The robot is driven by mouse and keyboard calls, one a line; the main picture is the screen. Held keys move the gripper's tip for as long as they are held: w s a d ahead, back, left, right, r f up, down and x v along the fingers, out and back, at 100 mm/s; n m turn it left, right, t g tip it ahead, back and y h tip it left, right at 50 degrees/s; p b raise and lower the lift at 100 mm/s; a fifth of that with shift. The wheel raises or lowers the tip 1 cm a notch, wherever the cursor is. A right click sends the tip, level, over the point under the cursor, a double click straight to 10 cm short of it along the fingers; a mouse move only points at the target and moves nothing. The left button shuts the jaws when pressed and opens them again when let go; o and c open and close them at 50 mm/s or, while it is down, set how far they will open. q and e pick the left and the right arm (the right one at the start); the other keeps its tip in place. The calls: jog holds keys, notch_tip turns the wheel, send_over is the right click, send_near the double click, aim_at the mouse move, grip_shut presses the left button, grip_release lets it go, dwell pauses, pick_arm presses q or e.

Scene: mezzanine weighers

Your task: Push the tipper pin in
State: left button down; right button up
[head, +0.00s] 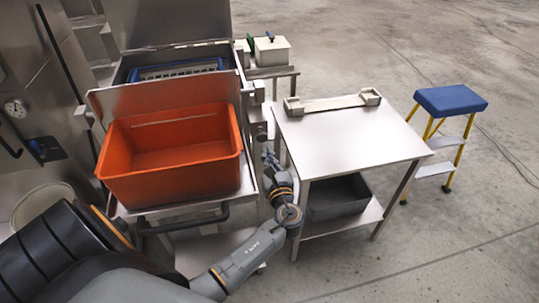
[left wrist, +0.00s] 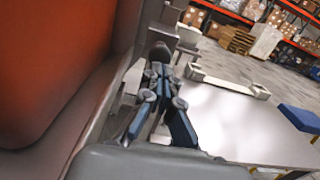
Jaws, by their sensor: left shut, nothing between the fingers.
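The tipper (head: 249,178) is a steel frame with an orange tub (head: 205,170) on it. A dark round knob (head: 261,131) on its right side looks like the tipper pin. In the left wrist view the dark knob (left wrist: 160,52) shows just beyond my fingertips. My left gripper (head: 267,154) is shut and empty, in the gap between the tipper and the steel table, close to the knob. It also shows in the left wrist view (left wrist: 161,72). I cannot tell whether the fingers touch the knob or how deep the pin sits. My right gripper is not in view.
A steel table (head: 350,140) stands close on the right, with a steel bracketed bar (head: 333,103) on top and a dark bin (head: 342,197) on its lower shelf. A blue-topped step stool (head: 450,100) is farther right. A black handle (head: 185,222) fronts the tipper.

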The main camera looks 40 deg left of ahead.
pick_arm(q)
jog(key=b+v, duration=0.2)
jog(key=v, duration=0.6)
jog(key=shift+s+d, duration=0.2)
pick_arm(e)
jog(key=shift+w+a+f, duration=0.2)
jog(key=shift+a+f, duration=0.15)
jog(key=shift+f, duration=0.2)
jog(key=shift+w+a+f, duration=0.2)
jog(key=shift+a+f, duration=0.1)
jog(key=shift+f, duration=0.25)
pick_arm(q)
jog(key=shift+f, duration=0.15)
